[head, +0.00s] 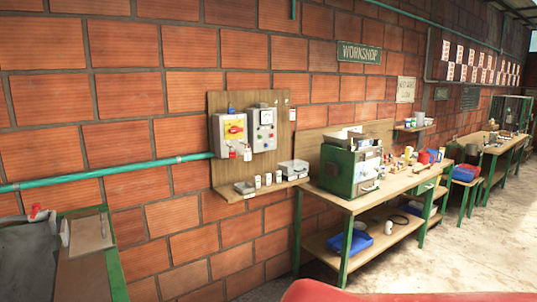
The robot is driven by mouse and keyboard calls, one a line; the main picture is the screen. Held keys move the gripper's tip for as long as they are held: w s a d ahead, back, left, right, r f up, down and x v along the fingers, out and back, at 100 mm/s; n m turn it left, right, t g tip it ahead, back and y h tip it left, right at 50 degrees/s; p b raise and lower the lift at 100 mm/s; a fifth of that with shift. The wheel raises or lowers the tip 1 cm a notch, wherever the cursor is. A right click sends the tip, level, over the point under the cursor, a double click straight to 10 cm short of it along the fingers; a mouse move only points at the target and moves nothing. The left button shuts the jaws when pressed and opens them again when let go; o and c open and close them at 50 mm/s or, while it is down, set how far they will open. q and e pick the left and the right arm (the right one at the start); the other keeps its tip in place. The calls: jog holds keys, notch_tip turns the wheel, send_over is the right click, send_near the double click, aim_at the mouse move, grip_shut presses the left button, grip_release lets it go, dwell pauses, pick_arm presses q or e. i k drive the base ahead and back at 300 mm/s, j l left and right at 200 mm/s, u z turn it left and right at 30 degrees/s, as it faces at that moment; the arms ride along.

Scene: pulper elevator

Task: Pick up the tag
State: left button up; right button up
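Small red-and-white tags hang around the grey electrical boxes on a wooden wall board. One tag (247,153) hangs below the switch box (231,134), which has a yellow-and-red rotary switch. Another tag (292,114) hangs at the board's right edge. I cannot tell which of them is the task's tag. Neither of my grippers is in the head view.
A wooden shelf (262,190) below the boxes holds a tray and small white cups. A workbench (385,190) with a green machine (350,168) stands to the right. Concrete floor (450,250) lies open at right.

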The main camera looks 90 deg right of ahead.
aim_at(247, 152)
jog(key=z, duration=2.65)
jog(key=i+z, duration=0.2)
jog(key=i, duration=0.1)
